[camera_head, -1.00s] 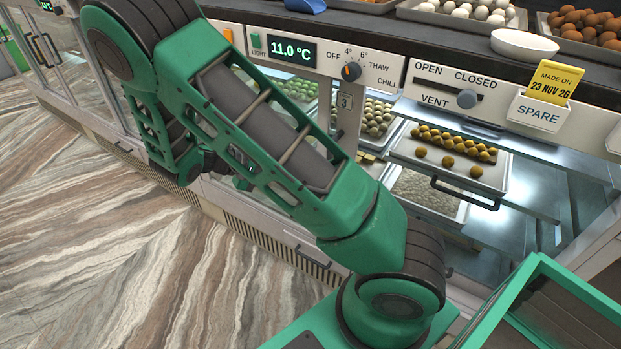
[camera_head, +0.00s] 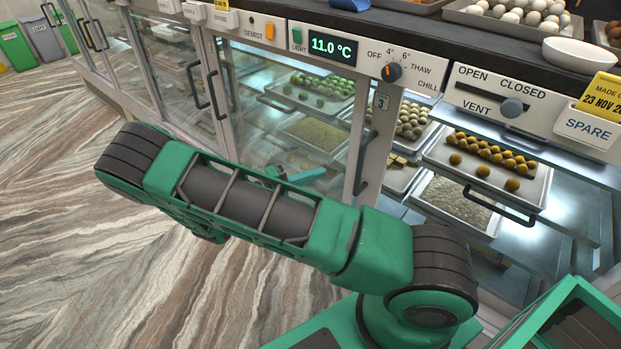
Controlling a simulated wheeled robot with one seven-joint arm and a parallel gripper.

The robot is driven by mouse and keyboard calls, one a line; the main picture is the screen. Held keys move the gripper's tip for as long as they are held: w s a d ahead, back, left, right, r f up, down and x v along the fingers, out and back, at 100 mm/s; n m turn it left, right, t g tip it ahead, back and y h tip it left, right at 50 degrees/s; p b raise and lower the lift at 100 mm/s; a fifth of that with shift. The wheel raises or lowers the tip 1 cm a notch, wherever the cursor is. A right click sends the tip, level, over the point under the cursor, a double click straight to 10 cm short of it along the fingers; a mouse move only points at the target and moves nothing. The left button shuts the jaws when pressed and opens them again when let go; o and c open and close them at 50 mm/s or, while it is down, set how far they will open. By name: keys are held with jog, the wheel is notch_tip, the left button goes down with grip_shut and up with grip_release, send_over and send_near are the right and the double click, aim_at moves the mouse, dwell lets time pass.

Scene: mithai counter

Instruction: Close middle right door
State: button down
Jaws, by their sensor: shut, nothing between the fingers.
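The counter's glass-fronted doors run along the cabinet. A glass door (camera_head: 240,115) below the 11.0 °C display has trays of sweets behind it. A dark handle (camera_head: 215,95) is at its left side. Another dark handle (camera_head: 367,163) is on a pale upright frame near the label 3. I cannot tell from this angle which panel stands ajar. My green arm crosses in front of the lower glass. A small teal shape shows beyond it near the glass; whether it is my arm's end or a reflection is unclear. My gripper cannot be made out.
A white bowl (camera_head: 578,53) and egg-like items are on the dark countertop. The striped floor (camera_head: 60,270) at left is clear. Bins (camera_head: 45,38) stand far back left.

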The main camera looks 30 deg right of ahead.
jog(key=s+d, duration=0.4)
jog(key=d, duration=0.3)
jog(key=shift+s, duration=0.3)
